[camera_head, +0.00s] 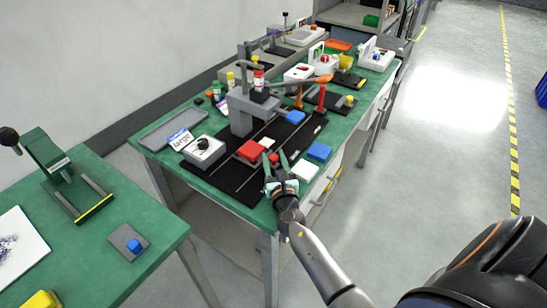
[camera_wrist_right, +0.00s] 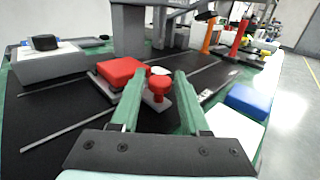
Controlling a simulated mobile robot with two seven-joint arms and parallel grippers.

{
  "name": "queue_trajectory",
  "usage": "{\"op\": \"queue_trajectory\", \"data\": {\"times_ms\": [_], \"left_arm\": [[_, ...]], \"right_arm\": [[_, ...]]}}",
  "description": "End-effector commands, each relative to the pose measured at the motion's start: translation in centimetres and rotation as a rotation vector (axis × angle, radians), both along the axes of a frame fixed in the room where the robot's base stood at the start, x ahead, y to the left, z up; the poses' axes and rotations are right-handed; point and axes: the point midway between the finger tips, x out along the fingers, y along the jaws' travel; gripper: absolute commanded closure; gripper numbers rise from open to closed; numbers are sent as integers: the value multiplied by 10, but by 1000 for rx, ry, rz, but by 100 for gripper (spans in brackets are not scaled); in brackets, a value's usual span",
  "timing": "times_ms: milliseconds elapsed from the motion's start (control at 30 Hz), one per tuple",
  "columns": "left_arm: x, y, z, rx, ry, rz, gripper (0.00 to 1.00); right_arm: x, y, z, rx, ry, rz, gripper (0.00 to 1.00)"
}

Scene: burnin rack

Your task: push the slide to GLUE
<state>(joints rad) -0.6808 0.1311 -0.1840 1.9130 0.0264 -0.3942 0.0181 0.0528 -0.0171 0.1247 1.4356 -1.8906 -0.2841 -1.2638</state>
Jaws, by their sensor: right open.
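The slide shows as a red block (camera_head: 251,150) on a black base with pale rails (camera_head: 237,170), in front of a grey column stand (camera_head: 241,115). In the right wrist view the red block (camera_wrist_right: 122,71) sits left of a red knob (camera_wrist_right: 160,86) on a small grey plate. My right gripper (camera_head: 275,157) is open, with green fingers. In the wrist view its fingertips (camera_wrist_right: 159,74) lie on either side of the knob; contact cannot be told. No GLUE marking is readable. My left gripper is not in view.
A white box with a black knob (camera_head: 203,152) stands left of the base. A blue block (camera_head: 319,151) and a white block (camera_head: 305,170) lie right of the gripper. A grey tray (camera_head: 171,130) lies left.

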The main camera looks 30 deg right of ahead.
Motion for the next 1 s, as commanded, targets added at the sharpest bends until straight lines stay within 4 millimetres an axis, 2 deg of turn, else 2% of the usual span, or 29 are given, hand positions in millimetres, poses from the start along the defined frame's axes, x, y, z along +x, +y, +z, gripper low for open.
{"op": "queue_trajectory", "data": {"times_ms": [400, 800, 1000], "left_arm": [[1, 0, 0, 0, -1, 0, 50], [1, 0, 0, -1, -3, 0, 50], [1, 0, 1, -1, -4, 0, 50]], "right_arm": [[6, -3, 0, 1, 0, 0, 56], [6, -3, 0, 1, 0, 0, 100], [6, -3, 0, 1, 0, 0, 100]]}}
